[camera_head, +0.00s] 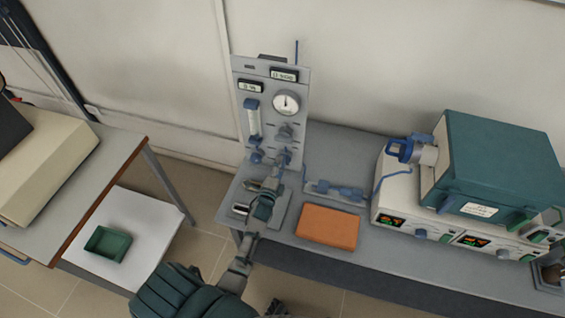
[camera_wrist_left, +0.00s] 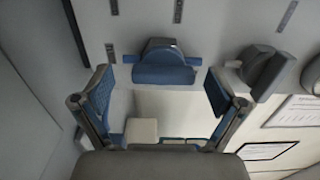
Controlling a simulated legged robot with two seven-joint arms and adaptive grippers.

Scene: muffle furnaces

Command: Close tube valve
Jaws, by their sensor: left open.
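A grey gas panel (camera_head: 267,105) stands upright at the back of the bench, with a round gauge (camera_head: 286,103), a flow tube and several knobs. My left gripper (camera_head: 278,172) reaches up to the panel's lower knobs; its jaws are hard to make out there. In the left wrist view my left gripper (camera_wrist_left: 160,95) is open and empty. A blue valve knob (camera_wrist_left: 165,70) on a grey round base lies ahead of and between the two fingers, apart from both. A second, grey knob (camera_wrist_left: 262,72) is beyond the right finger. I cannot tell which knob is the tube valve.
On the bench are an orange block (camera_head: 327,227), a blue tube fitting (camera_head: 338,190) and a teal furnace (camera_head: 500,165) on a white control unit. At left, a table (camera_head: 85,190) stands over a low white surface with a green tray (camera_head: 107,243).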

